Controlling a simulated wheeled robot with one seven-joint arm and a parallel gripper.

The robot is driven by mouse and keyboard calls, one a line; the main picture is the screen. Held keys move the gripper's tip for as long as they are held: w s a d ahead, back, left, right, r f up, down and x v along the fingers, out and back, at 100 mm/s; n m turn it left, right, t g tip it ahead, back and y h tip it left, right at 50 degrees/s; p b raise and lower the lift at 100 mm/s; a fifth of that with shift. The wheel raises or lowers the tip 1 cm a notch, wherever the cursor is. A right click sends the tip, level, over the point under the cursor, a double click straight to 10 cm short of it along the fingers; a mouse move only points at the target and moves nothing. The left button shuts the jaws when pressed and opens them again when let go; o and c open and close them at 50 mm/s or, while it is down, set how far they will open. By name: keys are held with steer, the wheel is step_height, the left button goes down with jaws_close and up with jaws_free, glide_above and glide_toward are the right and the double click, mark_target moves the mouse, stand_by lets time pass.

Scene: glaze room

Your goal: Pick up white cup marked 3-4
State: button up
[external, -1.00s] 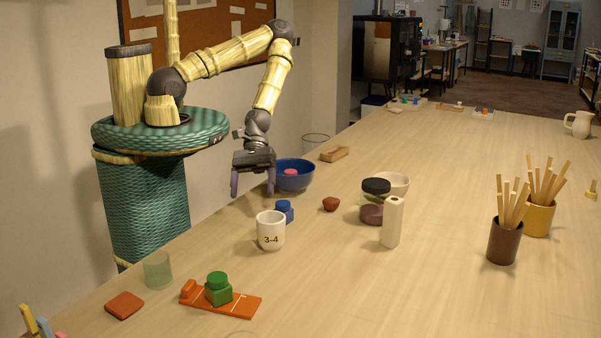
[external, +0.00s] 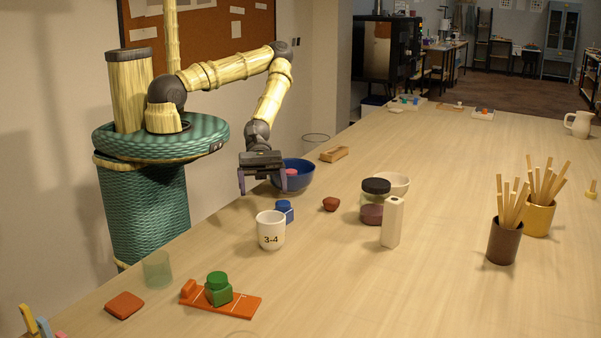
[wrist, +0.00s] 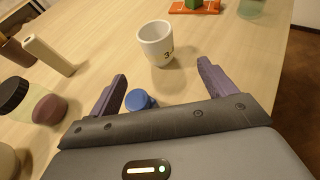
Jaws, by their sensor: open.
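The white cup marked 3-4 (external: 271,231) stands upright on the wooden table. In the wrist view the cup (wrist: 155,43) lies ahead of my fingers, apart from them, with part of its marking visible on its right side. My gripper (external: 262,184) is open and empty, above the table beyond the cup in the external view. In the wrist view my gripper (wrist: 162,85) shows its two purple fingers spread apart. A small blue jar (external: 284,211) stands just behind the cup; in the wrist view the blue jar (wrist: 139,100) shows between the fingers, nearer than the cup.
A blue bowl (external: 305,180) with a pink item is behind my gripper. A dark-lidded jar (external: 375,197) and a white bottle (external: 391,225) stand right of the cup. Bare table lies right of the cup.

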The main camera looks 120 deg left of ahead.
mark_target(268, 216)
steer(key=p+x, duration=0.1)
steer(key=x, duration=0.7)
steer(key=shift+w+d+f+p, duration=0.15)
steer(key=shift+w+d+p, duration=0.1)
steer(key=shift+p, duration=0.15)
steer(key=shift+f, duration=0.15)
steer(key=shift+w+d, duration=0.1)
steer(key=shift+w+d+f+p, duration=0.1)
steer(key=shift+w+d+p, duration=0.35)
steer(key=shift+p, duration=0.1)
steer(key=shift+p+x, duration=0.85)
steer(key=shift+x, duration=1.15)
steer(key=shift+a+f, duration=0.15)
steer(key=shift+a, duration=0.05)
steer(key=c, duration=1.1)
steer(key=shift+c, duration=0.2)
